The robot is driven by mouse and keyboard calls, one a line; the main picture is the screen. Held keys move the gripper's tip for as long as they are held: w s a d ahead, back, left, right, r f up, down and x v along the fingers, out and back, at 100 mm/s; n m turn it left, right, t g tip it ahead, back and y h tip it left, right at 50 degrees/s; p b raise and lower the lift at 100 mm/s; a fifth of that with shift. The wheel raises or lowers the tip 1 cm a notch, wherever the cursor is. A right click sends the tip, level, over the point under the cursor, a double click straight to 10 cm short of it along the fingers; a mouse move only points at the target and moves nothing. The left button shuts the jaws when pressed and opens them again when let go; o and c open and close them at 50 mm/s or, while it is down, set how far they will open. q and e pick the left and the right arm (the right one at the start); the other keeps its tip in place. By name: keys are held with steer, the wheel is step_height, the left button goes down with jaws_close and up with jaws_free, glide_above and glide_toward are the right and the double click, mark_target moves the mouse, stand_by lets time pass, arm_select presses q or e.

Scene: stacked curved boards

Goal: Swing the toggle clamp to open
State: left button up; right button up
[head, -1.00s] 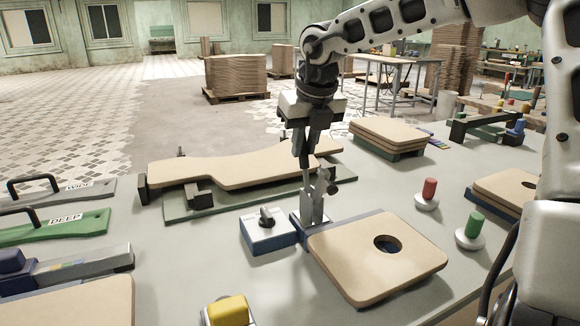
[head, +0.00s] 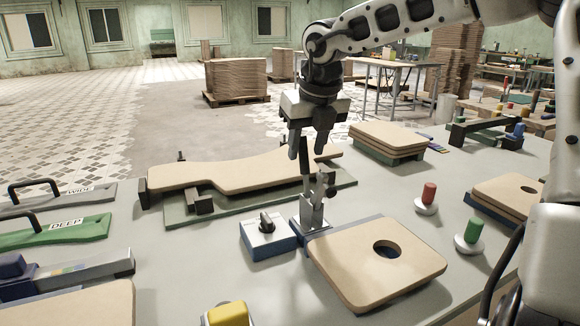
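The toggle clamp (head: 312,209) stands at the back left corner of a blue-based fixture. It has a grey metal bracket, a dark handle (head: 306,172) pointing up and a dark knob at its right side. The fixture holds a tan board (head: 365,275) with a round hole. My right gripper (head: 308,154) points down over the clamp, its two fingers spread apart. The handle's top shows between the fingertips in this view; I cannot tell whether either finger touches it. My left gripper is not in view.
A blue box with a dark knob (head: 267,238) stands left of the clamp. A curved board (head: 235,167) lies on a green fixture behind. Red (head: 428,196) and green (head: 471,233) buttons stand to the right. A board stack (head: 388,138) lies at the back right.

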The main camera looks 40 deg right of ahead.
mark_target(305, 151)
steer(key=p+v, duration=0.1)
steer(key=v, duration=0.3)
steer(key=shift+w+p, duration=0.1)
steer(key=shift+p, duration=0.2)
steer(key=shift+p+v, duration=0.35)
steer(key=shift+v, duration=0.5)
